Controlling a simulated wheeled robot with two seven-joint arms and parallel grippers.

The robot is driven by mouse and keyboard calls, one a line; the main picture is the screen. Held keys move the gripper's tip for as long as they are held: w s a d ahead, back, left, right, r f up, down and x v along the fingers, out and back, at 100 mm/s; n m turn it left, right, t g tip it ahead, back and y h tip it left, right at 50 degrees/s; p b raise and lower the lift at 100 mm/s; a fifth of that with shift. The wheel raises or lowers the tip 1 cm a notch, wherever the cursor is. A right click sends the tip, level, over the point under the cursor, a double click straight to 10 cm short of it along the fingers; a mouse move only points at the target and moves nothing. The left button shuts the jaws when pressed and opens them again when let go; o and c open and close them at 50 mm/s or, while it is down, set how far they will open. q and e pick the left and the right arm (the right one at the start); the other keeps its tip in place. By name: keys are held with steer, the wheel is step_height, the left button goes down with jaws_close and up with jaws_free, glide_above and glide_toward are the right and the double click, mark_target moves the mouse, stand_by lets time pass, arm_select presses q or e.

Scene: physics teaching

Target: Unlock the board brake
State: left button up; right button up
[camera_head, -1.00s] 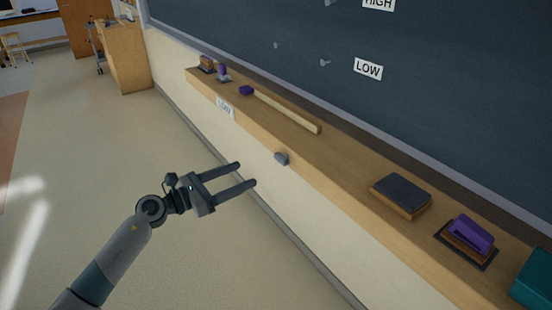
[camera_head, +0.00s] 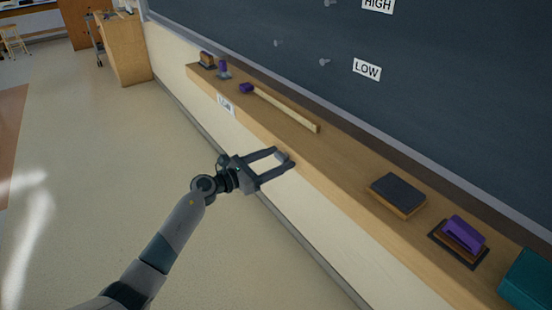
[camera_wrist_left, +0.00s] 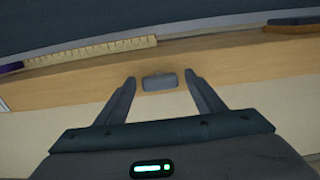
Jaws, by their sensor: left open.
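My left gripper (camera_head: 284,162) is open, its fingertips at the front face of the wooden ledge under the board. A small grey knob (camera_wrist_left: 160,82), which looks like the board brake, sits on that face. In the left wrist view it lies between the two fingertips of my left gripper (camera_wrist_left: 159,84), with a gap on either side; I cannot tell whether anything touches. In the head view the fingers mostly hide the knob. The dark board (camera_head: 430,110) rises behind the ledge. My right gripper is not in view.
The wooden ledge (camera_head: 340,165) carries a long yellowish ruler (camera_head: 288,110), a dark eraser (camera_head: 398,194), a purple-topped eraser (camera_head: 464,235) and a teal box (camera_head: 528,280). More small items sit at its far end. The floor (camera_head: 90,150) on the left is clear.

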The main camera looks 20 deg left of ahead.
arm_select(q)
steer(key=shift+c, duration=0.2)
steer(key=c, duration=1)
